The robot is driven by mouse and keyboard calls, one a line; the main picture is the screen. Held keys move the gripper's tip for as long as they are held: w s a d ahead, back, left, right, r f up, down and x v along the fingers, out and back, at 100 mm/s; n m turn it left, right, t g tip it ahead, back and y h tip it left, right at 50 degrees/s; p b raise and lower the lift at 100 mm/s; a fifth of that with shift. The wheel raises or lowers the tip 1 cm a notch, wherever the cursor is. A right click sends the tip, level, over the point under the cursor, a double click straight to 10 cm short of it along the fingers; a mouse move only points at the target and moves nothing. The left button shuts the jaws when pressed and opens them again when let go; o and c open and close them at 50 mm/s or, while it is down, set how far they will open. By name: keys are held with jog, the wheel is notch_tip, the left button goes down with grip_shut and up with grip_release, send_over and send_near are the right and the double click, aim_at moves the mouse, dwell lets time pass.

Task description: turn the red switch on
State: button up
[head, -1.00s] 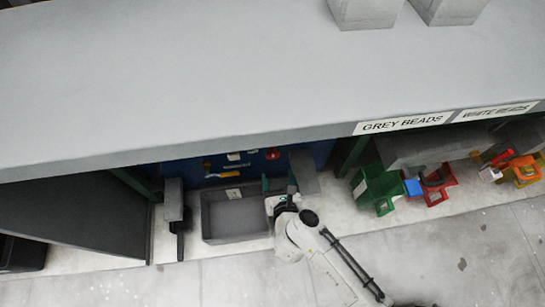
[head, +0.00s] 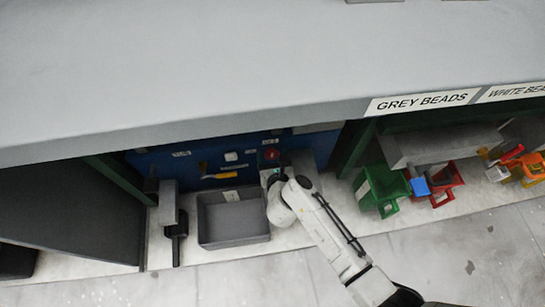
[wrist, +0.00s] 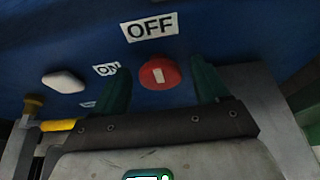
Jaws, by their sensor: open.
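The red switch (wrist: 159,73) is a round red knob with a short white upright mark, set on the blue panel (wrist: 225,28). An OFF label (wrist: 149,27) is above it and an ON label (wrist: 106,69) is to its left. In the head view the red switch (head: 271,155) shows just above my gripper (head: 270,177). In the wrist view my gripper (wrist: 161,68) is open, its two green fingers on either side of the knob. I cannot tell whether they touch it.
A white knob (wrist: 65,81) and a yellow handle (wrist: 58,125) are left of the switch. A grey bin (head: 233,240) stands below the panel. A grey shelf (head: 200,60) overhangs it. A green bin (head: 380,190) is to the right.

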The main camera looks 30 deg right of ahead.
jog(key=c, duration=1)
jog(key=shift+w+a+r+n+h+p, duration=0.1)
jog(key=shift+a+n+h+p, duration=0.15)
jog(key=shift+n+h+p, duration=0.7)
jog(key=n, duration=0.1)
jog(key=n+h, duration=0.1)
jog(key=n+h+b, duration=0.1)
jog(key=shift+a+f+n+g, duration=0.2)
jog(key=shift+f+n+g, duration=0.05)
jog(key=shift+n+g, duration=0.1)
jog(key=n+h+b, duration=0.1)
jog(key=n, duration=0.1)
jog(key=n+h+b, duration=0.1)
jog(key=n, duration=0.1)
jog(key=shift+a+f, duration=0.15)
jog(key=shift+f, duration=0.15)
jog(key=n+t+h+b, duration=0.1)
jog(key=n+b, duration=0.1)
jog(key=n, duration=0.1)
jog(key=shift+f+n+t, duration=0.1)
jog(key=shift+n+t, duration=0.15)
jog(key=shift+n, duration=0.05)
jog(key=shift+n+h, duration=0.25)
jog(key=shift+n, duration=0.05)
